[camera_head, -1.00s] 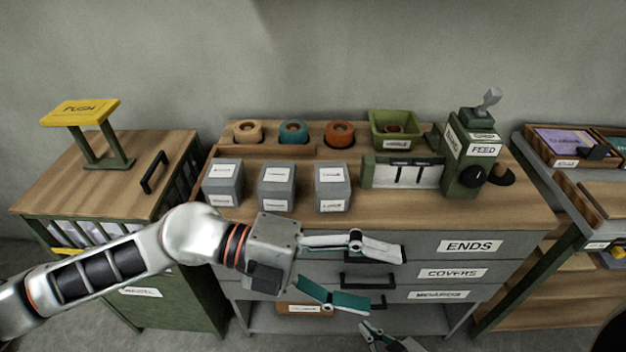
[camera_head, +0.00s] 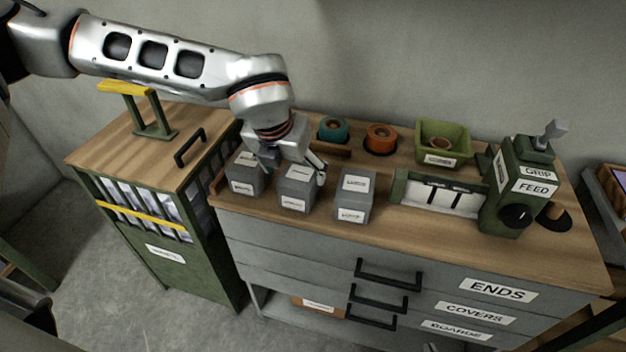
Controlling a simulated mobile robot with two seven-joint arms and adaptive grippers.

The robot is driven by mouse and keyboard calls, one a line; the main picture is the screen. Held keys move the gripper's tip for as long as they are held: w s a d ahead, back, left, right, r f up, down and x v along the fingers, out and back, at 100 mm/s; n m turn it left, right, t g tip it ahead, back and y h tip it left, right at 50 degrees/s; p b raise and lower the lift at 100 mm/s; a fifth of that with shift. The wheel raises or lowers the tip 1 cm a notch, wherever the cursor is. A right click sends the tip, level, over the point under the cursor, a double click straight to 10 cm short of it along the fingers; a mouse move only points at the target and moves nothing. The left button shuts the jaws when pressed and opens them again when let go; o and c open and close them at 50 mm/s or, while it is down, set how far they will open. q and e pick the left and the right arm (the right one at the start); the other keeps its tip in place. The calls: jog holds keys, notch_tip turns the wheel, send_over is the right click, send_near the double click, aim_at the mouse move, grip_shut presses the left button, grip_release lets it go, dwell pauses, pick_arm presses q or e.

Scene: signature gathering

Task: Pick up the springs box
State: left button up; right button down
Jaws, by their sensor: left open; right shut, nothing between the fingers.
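Three grey labelled boxes stand in a row on the wooden top: a left box (camera_head: 242,178), a middle box (camera_head: 295,192) and a right box (camera_head: 350,197). Their label print is too small to read, so I cannot tell which is the springs box. My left gripper (camera_head: 293,166) is open and points down at the middle box, with one finger near its left side and one by its right side. I cannot tell whether they touch it. Only a small tip of my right gripper (camera_head: 431,347) shows at the bottom edge; it is shut and empty.
Behind the boxes are a teal roll (camera_head: 333,129), an orange roll (camera_head: 381,138) and a green bin (camera_head: 443,145). A green feed machine (camera_head: 515,190) stands right. A yellow-topped push stand (camera_head: 150,115) is on the left cabinet. Drawer handles stick out in front.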

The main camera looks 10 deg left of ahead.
aim_at(298, 178)
pick_arm(q)
jog(key=shift+w+a+f, duration=0.1)
jog(key=shift+w+f, duration=0.3)
jog(key=shift+f, duration=0.75)
jog(key=shift+d+p+x, duration=0.2)
jog(key=shift+p+x, duration=0.35)
jog(key=shift+x, duration=2.15)
jog(key=shift+w+r, duration=0.15)
jog(key=c, duration=1.4)
